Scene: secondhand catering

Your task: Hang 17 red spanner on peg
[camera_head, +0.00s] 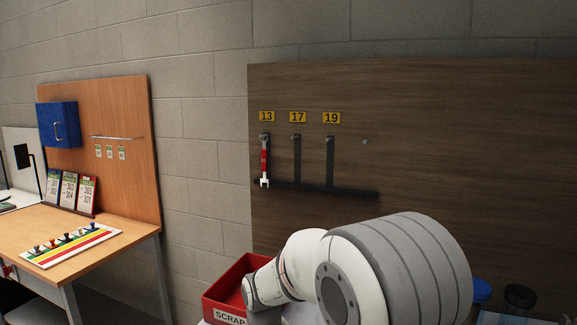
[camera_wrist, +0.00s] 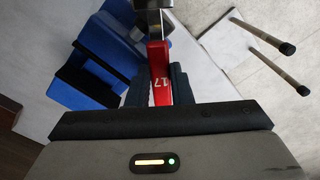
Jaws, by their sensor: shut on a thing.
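In the wrist view my gripper (camera_wrist: 160,90) is shut on a red spanner (camera_wrist: 160,85) marked 17, its metal end pointing to the top of the picture. My gripper and this spanner do not show in the head view, where my arm fills the lower middle. The dark wooden board there carries yellow labels 13, 17 (camera_head: 298,117) and 19. The peg under 17 (camera_head: 297,138) is bare, with a dark spanner outline below it. A red spanner (camera_head: 264,160) hangs under 13. The peg under 19 (camera_head: 330,139) is bare too.
A red SCRAP bin (camera_head: 240,283) stands below the board, close to my arm. Another peg (camera_head: 365,141) sits right of 19. An orange bench (camera_head: 75,250) with a blue cabinet (camera_head: 58,123) is at left.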

